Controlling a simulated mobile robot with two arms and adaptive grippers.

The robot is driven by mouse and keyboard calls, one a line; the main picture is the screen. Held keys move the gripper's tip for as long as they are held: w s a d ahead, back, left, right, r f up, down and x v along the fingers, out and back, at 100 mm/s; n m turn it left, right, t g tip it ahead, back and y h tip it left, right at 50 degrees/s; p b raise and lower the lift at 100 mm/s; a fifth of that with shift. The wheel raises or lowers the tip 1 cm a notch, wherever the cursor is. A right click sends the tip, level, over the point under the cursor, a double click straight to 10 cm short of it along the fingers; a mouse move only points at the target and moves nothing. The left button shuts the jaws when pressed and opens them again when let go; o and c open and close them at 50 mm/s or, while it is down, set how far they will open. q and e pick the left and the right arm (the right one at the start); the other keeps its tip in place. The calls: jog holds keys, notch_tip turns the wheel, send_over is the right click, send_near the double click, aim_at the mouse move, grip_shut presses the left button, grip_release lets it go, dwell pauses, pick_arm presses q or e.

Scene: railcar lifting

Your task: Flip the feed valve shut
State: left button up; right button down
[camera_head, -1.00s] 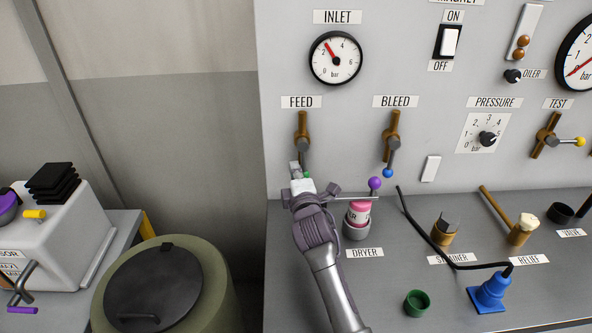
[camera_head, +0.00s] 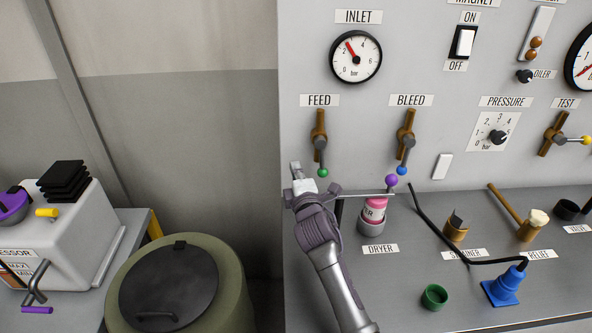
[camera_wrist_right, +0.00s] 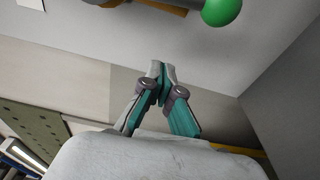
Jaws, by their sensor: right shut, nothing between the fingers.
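The feed valve (camera_head: 320,135) sits on the grey panel under the FEED label. Its grey lever hangs down and ends in a green ball (camera_head: 322,172); the ball also shows at the top of the right wrist view (camera_wrist_right: 221,10). My right gripper (camera_head: 296,168) is just left of and slightly below the green ball, apart from it. In the right wrist view its fingertips (camera_wrist_right: 161,70) meet, shut and empty. My left gripper is not in view.
The bleed valve (camera_head: 405,137) with a blue ball is to the right. Below stand the pink dryer canister (camera_head: 374,210) with a purple-ended lever, a green cup (camera_head: 434,296) and a blue fitting (camera_head: 503,287). A drum (camera_head: 180,290) stands left of the shelf.

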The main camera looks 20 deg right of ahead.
pick_arm(q)
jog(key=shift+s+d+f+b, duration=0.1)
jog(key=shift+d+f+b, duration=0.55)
jog(key=shift+b, duration=0.1)
pick_arm(e)
jog(key=s, duration=0.9)
jog(key=shift+s, duration=0.2)
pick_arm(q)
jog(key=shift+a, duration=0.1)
